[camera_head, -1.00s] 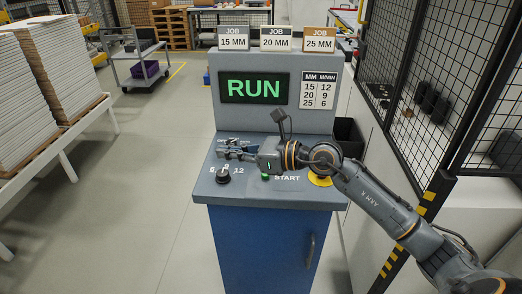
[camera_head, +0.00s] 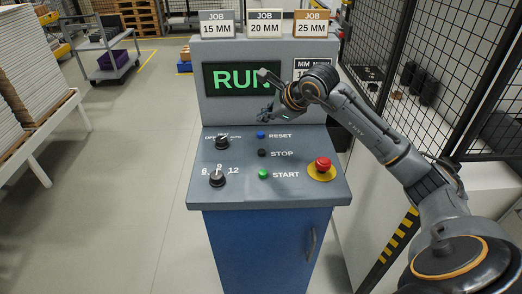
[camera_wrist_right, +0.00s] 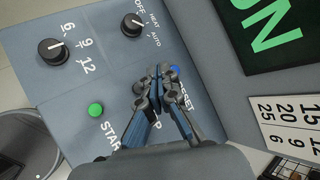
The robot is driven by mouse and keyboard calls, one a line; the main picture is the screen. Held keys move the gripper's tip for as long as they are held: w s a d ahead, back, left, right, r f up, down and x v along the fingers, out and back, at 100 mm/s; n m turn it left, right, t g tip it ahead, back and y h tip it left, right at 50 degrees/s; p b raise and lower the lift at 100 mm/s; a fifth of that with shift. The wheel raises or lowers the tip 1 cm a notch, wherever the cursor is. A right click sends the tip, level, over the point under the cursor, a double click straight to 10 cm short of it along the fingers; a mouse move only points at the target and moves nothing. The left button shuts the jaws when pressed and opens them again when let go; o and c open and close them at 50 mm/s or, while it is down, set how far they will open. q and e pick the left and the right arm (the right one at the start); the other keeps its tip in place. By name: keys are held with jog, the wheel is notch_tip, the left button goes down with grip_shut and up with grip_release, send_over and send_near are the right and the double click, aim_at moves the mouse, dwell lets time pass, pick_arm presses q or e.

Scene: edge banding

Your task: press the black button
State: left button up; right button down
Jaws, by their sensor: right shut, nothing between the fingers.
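The black button (camera_head: 262,153), labelled STOP, sits on the sloped grey panel (camera_head: 300,190) between the blue RESET button (camera_head: 261,134) and the green START button (camera_head: 264,174). My right gripper (camera_head: 266,113) is shut and empty, above the back of the panel and in front of the RUN screen. In the right wrist view the shut fingers (camera_wrist_right: 159,74) point toward the blue button (camera_wrist_right: 175,71), and they cover the black button and most of the STOP label. The green button (camera_wrist_right: 95,110) shows to their left. My left gripper is out of view.
A red emergency button (camera_head: 323,163) on a yellow base stands at the panel's right. Two black knobs (camera_head: 217,178) (camera_head: 222,142) are at the left. The screen (camera_head: 227,79) shows RUN. A mesh fence (camera_head: 415,85) stands to the right.

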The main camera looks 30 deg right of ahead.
aim_at(264, 152)
notch_tip(264, 152, down, 8)
jog(key=b, duration=0.5)
jog(key=shift+f, duration=0.1)
jog(key=shift+f+b, duration=0.4)
dwell(1.0)
jog(key=shift+f+b, duration=0.35)
jog(key=shift+b, duration=0.15)
jog(key=shift+f+b, duration=0.5)
jog(key=shift+b, duration=0.05)
dwell(0.6)
jog(key=shift+r, duration=0.1)
jog(key=shift+r+p, duration=0.45)
jog(key=shift+r, duration=0.35)
